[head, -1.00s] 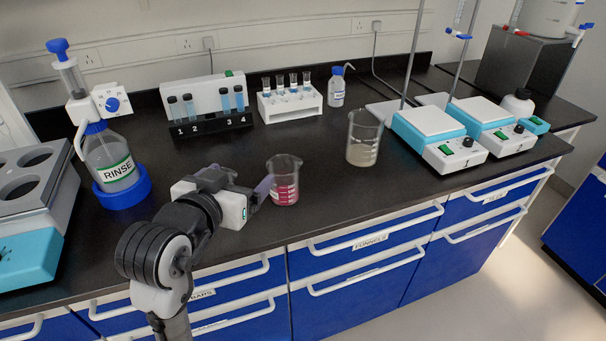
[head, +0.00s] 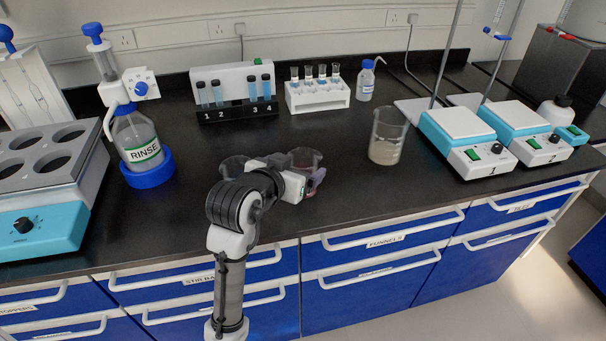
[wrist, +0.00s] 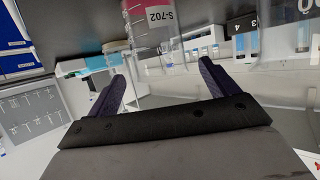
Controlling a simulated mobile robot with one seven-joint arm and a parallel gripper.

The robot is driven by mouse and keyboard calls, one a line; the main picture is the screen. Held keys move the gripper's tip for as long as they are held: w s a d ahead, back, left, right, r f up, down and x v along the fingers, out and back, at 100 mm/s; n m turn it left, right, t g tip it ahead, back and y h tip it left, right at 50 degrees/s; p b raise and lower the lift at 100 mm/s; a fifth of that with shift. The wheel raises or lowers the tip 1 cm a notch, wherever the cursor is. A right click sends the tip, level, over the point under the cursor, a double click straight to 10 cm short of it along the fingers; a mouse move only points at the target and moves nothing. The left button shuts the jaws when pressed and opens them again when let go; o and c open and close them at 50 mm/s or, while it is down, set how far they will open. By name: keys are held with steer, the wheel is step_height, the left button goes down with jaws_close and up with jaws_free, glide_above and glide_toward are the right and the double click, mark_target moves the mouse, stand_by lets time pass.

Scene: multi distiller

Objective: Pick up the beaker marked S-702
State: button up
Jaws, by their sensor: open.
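The beaker marked S-702 (wrist: 148,38) shows in the wrist view at the top middle, with pink-red liquid and its label readable. It stands beyond my gripper (wrist: 162,72), roughly in line with the gap between the two dark fingers. My gripper is open and nothing is held. In the head view the beaker (head: 304,156) stands on the black bench, its lower part hidden behind my gripper (head: 314,182). Whether the fingers touch the glass cannot be told.
Another glass beaker (head: 233,166) stands left of my wrist, partly hidden by it. A beaker of cloudy liquid (head: 387,136) stands to the right. Behind are the numbered tube rack (head: 237,112) and a white vial rack (head: 318,97). The rinse bottle (head: 138,142) stands left; hotplates (head: 466,135) stand right.

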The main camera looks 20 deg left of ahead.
mark_target(309, 158)
steer(key=shift+p+x, duration=0.65)
steer(key=shift+x, duration=1.65)
steer(key=c, duration=1.1)
steer(key=shift+r, duration=0.1)
